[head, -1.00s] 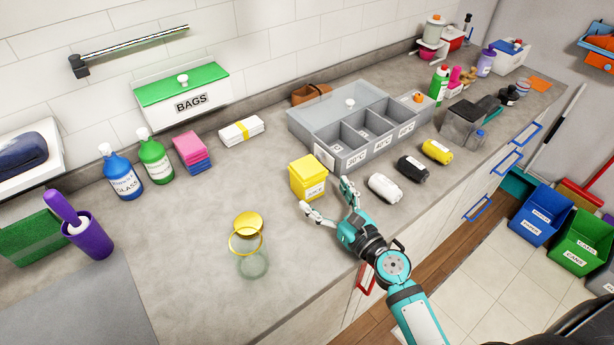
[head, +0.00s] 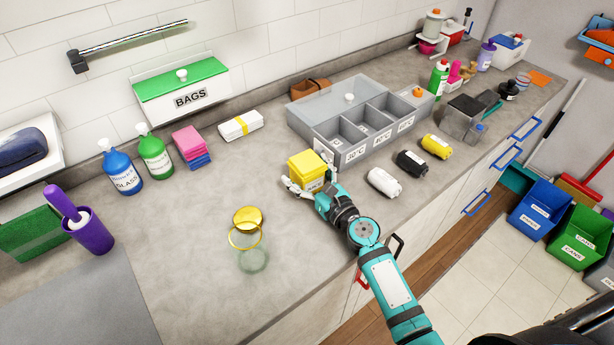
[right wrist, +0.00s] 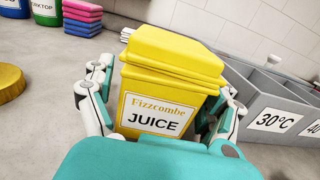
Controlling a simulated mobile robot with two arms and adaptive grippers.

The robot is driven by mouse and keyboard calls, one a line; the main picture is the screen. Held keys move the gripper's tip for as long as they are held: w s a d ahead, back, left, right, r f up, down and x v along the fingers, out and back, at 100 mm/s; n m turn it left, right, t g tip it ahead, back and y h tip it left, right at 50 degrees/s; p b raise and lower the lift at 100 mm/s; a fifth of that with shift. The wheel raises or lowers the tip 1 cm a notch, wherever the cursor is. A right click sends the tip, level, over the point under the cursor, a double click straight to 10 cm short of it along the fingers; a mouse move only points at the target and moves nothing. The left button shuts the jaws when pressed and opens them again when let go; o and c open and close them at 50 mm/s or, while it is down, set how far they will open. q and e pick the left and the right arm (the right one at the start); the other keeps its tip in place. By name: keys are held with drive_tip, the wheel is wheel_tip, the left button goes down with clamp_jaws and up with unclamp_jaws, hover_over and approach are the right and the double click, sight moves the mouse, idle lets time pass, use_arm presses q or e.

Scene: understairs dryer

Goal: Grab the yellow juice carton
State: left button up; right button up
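The yellow juice carton (head: 306,163) stands upright on the grey counter, in front of the grey divided box. In the right wrist view the carton (right wrist: 170,80) is close, with its "Fizzcombe JUICE" label facing my palm. My right gripper (head: 308,172) is around the carton's lower body, one finger on each side. In the right wrist view my right gripper (right wrist: 165,84) looks open, with a narrow gap at the left finger; contact on the right is unclear. My left gripper is not in view.
The grey divided box (head: 357,153) stands close behind and right of the carton. White (head: 384,182), black (head: 411,164) and yellow (head: 436,146) rolls lie to the right. A yellow lid-like disc and glass jar (head: 248,236) are at the left. Counter between is clear.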

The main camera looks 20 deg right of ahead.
drive_tip(key=c, duration=1.1)
drive_tip(key=shift+o, duration=0.2)
